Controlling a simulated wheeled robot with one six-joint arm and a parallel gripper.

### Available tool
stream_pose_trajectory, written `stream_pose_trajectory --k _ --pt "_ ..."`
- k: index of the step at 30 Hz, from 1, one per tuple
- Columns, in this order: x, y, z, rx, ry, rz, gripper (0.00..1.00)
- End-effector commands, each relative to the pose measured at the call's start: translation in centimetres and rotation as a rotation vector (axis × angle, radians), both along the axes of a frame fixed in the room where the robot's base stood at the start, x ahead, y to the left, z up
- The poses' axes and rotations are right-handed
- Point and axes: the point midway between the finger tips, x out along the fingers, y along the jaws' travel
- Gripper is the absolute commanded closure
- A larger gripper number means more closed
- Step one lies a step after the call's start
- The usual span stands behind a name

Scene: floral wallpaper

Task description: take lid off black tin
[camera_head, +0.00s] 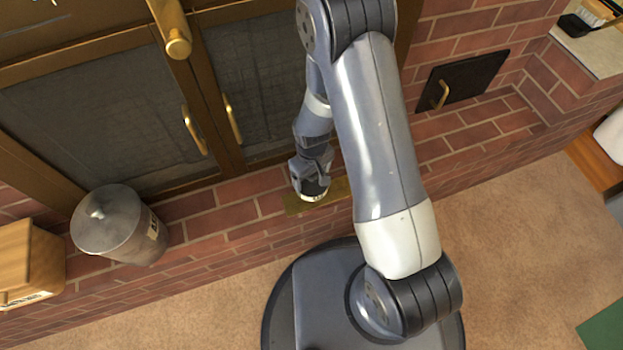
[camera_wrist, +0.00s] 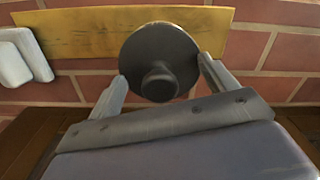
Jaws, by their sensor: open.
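In the wrist view a dark, round lid (camera_wrist: 158,50) with a round knob (camera_wrist: 160,82) at its middle faces the camera. It appears to be the black tin's lid; the body below is hidden. My gripper (camera_wrist: 163,73) is open, with one finger on each side of the lid. I cannot tell whether the fingers touch it. In the head view my gripper (camera_head: 313,190) is over a yellowish board (camera_head: 297,205) by the brick wall, and no black tin can be made out there.
A grey metal canister (camera_head: 112,232) with a knobbed lid and a wooden box (camera_head: 32,262) stand at the left. Cabinet doors with brass handles (camera_head: 195,130) are behind. The yellowish board (camera_wrist: 75,32) and white blocks (camera_wrist: 20,58) show in the wrist view.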

Motion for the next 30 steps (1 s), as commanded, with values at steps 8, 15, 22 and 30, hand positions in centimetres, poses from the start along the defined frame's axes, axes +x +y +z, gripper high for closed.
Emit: stream_pose_trajectory --k 8,15,22,30 --pt "0.04 0.01 0.04 0.001 -0.001 0.000 0.27" --pt "0.04 0.00 0.04 0.001 -0.001 0.000 0.47" --pt "0.01 -0.01 -0.02 0.000 0.000 0.000 0.66" --pt "-0.07 -0.04 -0.14 0.000 0.002 0.000 0.76"
